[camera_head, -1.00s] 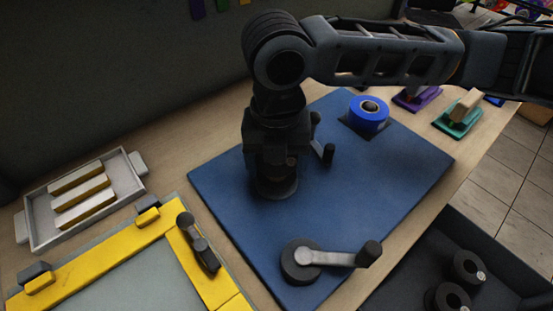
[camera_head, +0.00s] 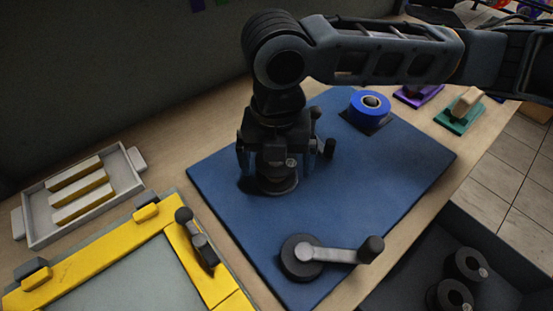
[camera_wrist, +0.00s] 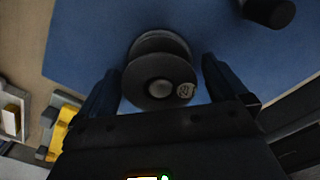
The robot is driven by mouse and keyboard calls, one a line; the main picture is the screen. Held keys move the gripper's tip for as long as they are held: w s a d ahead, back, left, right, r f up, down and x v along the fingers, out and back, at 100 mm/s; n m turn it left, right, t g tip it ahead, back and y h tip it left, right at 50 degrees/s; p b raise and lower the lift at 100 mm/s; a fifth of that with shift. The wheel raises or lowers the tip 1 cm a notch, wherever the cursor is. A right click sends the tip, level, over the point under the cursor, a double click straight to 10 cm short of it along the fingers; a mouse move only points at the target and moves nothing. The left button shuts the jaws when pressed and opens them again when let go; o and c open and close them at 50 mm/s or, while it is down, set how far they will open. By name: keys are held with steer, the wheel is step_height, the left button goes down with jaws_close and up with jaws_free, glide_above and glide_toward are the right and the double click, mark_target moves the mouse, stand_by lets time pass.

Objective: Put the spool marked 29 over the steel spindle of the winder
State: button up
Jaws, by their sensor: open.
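A black spool (camera_wrist: 160,88) with a pale round label, whose number seems to be 29, sits low in front of my palm in the wrist view. A pale steel spindle end (camera_wrist: 159,88) shows in its central hole, so the spool is around the spindle. A dark round flange shows beyond it. In the head view the spool (camera_head: 275,161) stands upright over a dark round base on the blue mat (camera_head: 225,205). My gripper (camera_head: 278,157) is open, with one finger on each side of the spool and gaps visible in the wrist view (camera_wrist: 160,72).
A crank (camera_head: 330,255) lies at the mat's front, and a dark knob (camera_head: 329,149) stands just right of my gripper. A blue roll (camera_head: 370,106) is at the back right. More black spools (camera_head: 466,264) are in a dark bin (camera_head: 418,262). A yellow frame (camera_head: 95,258) is left.

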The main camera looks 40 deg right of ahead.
steer(key=shift+r, duration=0.1)
step_height(320, 180, up, 8)
steer(key=shift+f, duration=0.2)
stand_by(0.7)
